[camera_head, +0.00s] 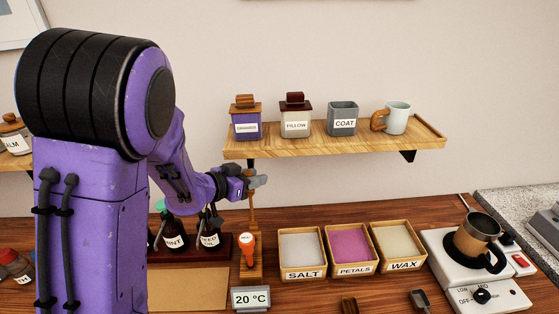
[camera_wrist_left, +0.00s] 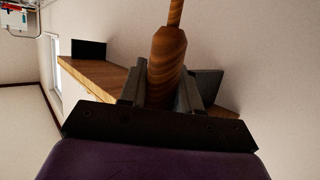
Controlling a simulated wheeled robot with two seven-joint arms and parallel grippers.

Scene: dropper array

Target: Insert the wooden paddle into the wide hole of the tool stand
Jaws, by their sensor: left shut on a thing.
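My left gripper (camera_head: 258,182) is shut on the wooden paddle (camera_head: 252,204), below the shelf's left end. In the left wrist view the gripper (camera_wrist_left: 162,92) has the paddle's thick brown handle (camera_wrist_left: 166,60) between its fingers, with a thinner shaft running out of the top of the picture. In the head view the paddle is upright, its lower part above or behind the tool stand. The wooden tool stand (camera_head: 257,268) is on the counter and holds an orange-red tool (camera_head: 247,245). The wide hole cannot be made out. My right gripper is not in view.
A wooden shelf (camera_head: 330,145) with jars and a mug is above. Dark bottles (camera_head: 174,238) stand left of the stand. Trays labelled salt (camera_head: 303,273), petals and wax are to its right. A temperature display (camera_head: 250,299) is in front. A hot plate (camera_head: 460,280) is farther right.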

